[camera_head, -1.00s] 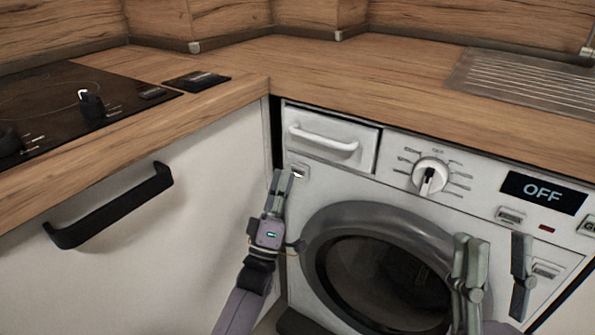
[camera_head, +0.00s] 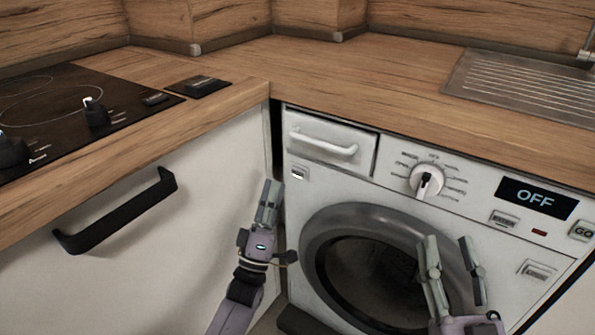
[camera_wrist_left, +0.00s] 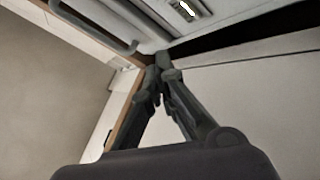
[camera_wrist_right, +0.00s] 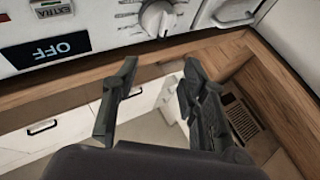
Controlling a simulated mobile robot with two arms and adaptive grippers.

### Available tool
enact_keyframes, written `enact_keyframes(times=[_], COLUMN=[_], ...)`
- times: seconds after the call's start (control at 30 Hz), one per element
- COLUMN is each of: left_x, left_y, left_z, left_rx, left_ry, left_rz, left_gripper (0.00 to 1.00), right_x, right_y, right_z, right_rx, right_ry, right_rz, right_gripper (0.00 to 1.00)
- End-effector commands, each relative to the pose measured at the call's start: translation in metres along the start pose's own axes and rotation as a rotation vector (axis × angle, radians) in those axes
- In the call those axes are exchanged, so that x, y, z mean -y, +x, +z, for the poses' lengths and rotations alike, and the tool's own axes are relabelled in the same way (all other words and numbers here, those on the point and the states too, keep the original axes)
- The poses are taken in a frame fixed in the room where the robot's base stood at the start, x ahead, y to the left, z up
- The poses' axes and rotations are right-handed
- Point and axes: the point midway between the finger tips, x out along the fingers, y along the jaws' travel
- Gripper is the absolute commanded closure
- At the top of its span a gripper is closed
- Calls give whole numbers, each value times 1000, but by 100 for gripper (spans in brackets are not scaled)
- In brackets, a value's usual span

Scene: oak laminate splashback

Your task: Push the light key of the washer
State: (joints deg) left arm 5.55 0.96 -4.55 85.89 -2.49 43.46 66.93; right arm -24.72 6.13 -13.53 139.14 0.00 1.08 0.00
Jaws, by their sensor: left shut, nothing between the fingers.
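The white washer (camera_head: 390,185) stands under the counter. A small key (camera_head: 298,173) sits below its drawer at the left; a lit key shows in the left wrist view (camera_wrist_left: 185,9). Other keys are below the display (camera_head: 504,219), at the lower right (camera_head: 537,270) and at the right edge, marked GO (camera_head: 581,230). I cannot read which one is the light key. My left gripper (camera_head: 270,190) is shut and empty, below and left of the small left key, apart from it. My right gripper (camera_head: 449,242) is open and empty in front of the round door.
The washer's display (camera_head: 537,197) reads OFF, and a dial (camera_head: 427,181) is left of it. The drawer has a white handle (camera_head: 324,142). A cabinet with a black handle (camera_head: 118,212) is at the left. The wooden counter (camera_head: 340,75) overhangs the washer.

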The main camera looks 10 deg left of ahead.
Motion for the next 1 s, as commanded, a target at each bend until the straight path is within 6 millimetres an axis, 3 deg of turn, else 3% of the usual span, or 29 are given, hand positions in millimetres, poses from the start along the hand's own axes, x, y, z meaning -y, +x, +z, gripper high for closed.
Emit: enact_keyframes(times=[0.5, 0.87, 1.0], left_x=[-10, -11, -21], left_y=[-13, -15, -20], left_z=[-10, -10, -7], left_rx=[1, 3, 43], left_ry=[1, 8, 115], left_rz=[0, -3, -54], left_gripper=[100, 100, 100], right_x=[-6, -7, -7], right_y=[-8, -9, -9], right_z=[45, 48, 48], right_rx=[260, 272, 271], right_ry=[-8, -9, -9], right_rz=[13, 14, 14], right_gripper=[60, 60, 60])
